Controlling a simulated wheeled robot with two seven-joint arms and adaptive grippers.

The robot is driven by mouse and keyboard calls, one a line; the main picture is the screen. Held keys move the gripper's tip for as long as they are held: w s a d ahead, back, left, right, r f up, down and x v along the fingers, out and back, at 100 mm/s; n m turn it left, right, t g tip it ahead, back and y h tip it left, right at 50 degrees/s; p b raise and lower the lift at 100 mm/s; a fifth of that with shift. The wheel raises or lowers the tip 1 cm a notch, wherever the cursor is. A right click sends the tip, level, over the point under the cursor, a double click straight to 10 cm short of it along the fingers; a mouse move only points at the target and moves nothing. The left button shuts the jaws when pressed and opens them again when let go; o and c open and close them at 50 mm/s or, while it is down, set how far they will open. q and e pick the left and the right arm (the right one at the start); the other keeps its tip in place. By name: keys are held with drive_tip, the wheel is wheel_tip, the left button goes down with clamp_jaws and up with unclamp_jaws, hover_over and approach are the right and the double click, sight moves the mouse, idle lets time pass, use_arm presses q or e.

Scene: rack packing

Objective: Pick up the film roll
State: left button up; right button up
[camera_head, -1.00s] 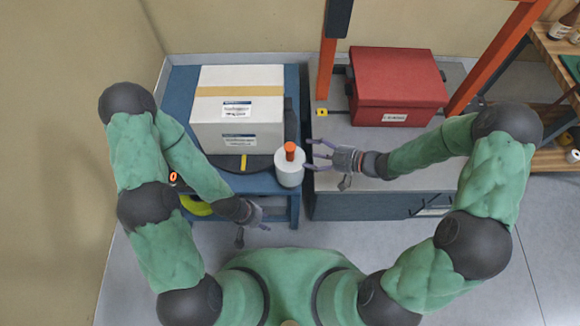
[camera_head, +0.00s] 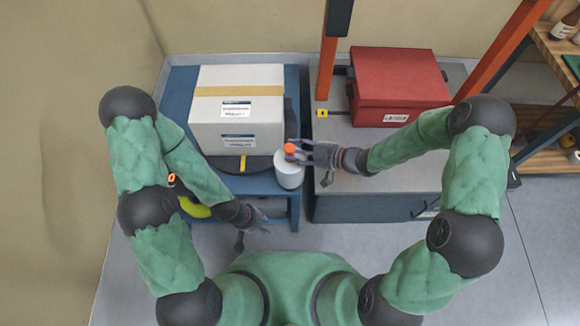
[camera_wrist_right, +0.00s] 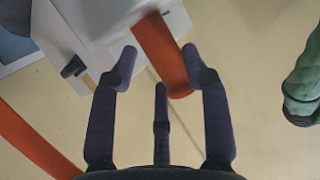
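The film roll (camera_head: 289,175) is a white cylinder with an orange core sticking up. It stands upright at the front right edge of the blue table, in front of the white box. My right gripper (camera_head: 300,152) reaches in from the right, with its fingers around the orange core. In the right wrist view the orange core (camera_wrist_right: 163,55) lies between the fingertips of the right gripper (camera_wrist_right: 160,58), which look spread; contact is unclear. My left gripper (camera_head: 252,233) hangs low in front of the blue table, empty, with fingers apart.
A white taped box (camera_head: 238,105) stands on the blue table (camera_head: 180,85) behind the roll. A red box (camera_head: 397,88) sits on the grey bench (camera_head: 340,140) to the right, between orange posts. A wooden shelf (camera_head: 545,160) is at far right.

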clamp_jaws()
drive_tip(key=shift+r, duration=0.1)
wheel_tip(320, 180, up, 19)
drive_tip(key=p, duration=1.2)
idle(0.4)
